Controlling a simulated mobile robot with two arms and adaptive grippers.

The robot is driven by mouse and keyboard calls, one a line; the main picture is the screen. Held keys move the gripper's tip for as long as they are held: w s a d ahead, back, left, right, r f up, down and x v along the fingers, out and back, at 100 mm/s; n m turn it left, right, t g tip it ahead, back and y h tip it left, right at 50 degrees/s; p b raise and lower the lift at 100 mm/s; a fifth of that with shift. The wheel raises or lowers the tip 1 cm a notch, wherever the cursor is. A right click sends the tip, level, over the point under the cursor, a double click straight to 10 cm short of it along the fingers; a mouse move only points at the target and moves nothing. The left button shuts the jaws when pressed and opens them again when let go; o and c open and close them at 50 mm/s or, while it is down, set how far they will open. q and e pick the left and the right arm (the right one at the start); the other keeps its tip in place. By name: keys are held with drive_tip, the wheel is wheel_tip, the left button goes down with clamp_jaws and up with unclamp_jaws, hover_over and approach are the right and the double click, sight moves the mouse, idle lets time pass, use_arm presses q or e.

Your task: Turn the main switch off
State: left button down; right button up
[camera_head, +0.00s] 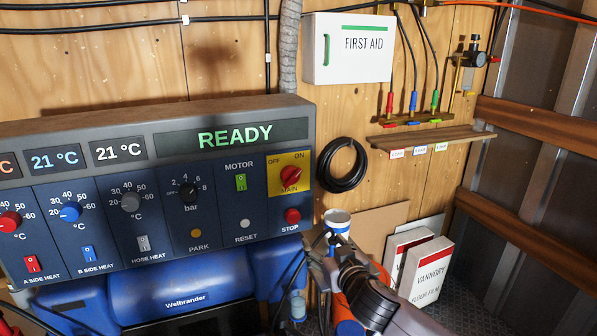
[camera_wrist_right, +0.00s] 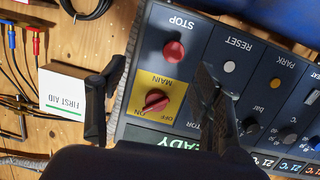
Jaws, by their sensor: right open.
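The main switch (camera_head: 290,177) is a red rotary knob on a yellow plate marked OFF, ON and MAIN, at the right end of the control panel. Its handle slants towards the upper right, on the ON side. In the right wrist view, the main switch (camera_wrist_right: 156,101) appears upside down, between the two dark fingers. My right gripper (camera_head: 322,244) is open, below and right of the switch in the head view, apart from it. In the wrist view, the right gripper's fingers (camera_wrist_right: 161,72) are spread with nothing held. My left gripper is not in view.
The red STOP button (camera_head: 292,215) sits just below the switch, with the green MOTOR switch (camera_head: 241,182) to its left. The display (camera_head: 236,136) reads READY. A black cable coil (camera_head: 342,165) and a first aid box (camera_head: 347,48) are on the wall to the right.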

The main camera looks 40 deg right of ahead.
wheel_tip(320, 180, up, 11)
drive_tip(key=s+a+t, duration=0.2)
drive_tip(key=a, duration=0.1)
drive_tip(key=p, duration=0.6)
approach(294, 177)
drive_tip(key=x, duration=0.8)
drive_tip(key=shift+w, duration=0.2)
drive_tip(key=shift+x, duration=0.8)
drive_tip(key=c, duration=1.1)
